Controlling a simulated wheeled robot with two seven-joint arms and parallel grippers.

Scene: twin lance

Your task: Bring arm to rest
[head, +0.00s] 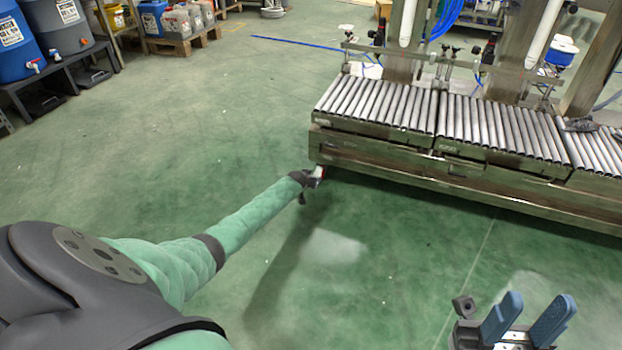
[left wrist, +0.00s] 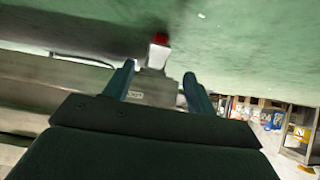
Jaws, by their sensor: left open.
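My left arm reaches out from the left in the head view. Its dark wrist and gripper (head: 312,178) end close to the near left corner of the roller conveyor (head: 380,105); its fingers are too small to make out there. In the left wrist view the left gripper (left wrist: 159,68) has its two blue fingers spread apart. A pale block with a red end (left wrist: 159,40) shows between and beyond them; I cannot tell whether they touch it. My right gripper (head: 541,299) stands at the bottom right of the head view, its two blue fingers upright, apart and empty.
The conveyor's metal frame (head: 460,190) runs along the right, with upright posts (head: 405,40) above. The green floor (head: 200,140) between is clear.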

